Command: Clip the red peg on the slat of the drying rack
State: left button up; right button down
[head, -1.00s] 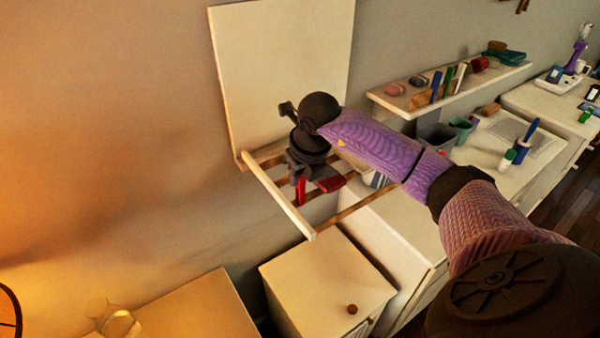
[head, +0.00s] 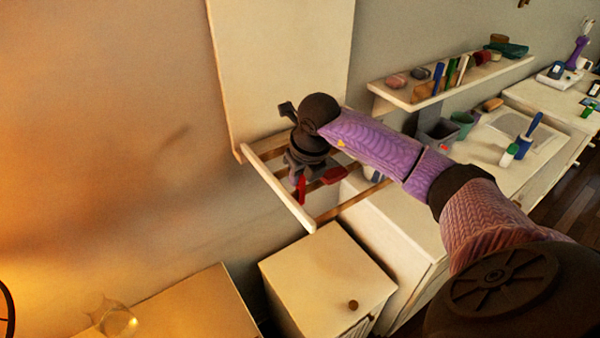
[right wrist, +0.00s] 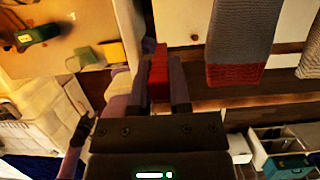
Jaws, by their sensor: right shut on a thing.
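The drying rack (head: 285,195) is a pale wooden frame with brown slats, folded out from a white wall panel. My right gripper (head: 303,182) points down over its slats. It is shut on the red peg (right wrist: 158,77), which shows between the fingers in the right wrist view. In the head view a narrow red piece (head: 301,189) below the gripper appears to be this peg. I cannot tell whether it touches a slat (right wrist: 255,46). A grey cloth with a red band (right wrist: 238,75) hangs beside the peg in the wrist view. My left gripper is out of view.
A white cabinet (head: 330,268) stands below the rack, with a longer counter to its right. A wall shelf (head: 415,98) holds several small items. Bins and bottles stand on the counter. A lit bedside top (head: 190,310) is at lower left.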

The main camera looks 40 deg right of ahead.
jog(key=shift+f, duration=0.25)
jog(key=shift+c, duration=2.4)
grip_release()
jog(key=v, duration=1)
jog(key=shift+b, duration=0.3)
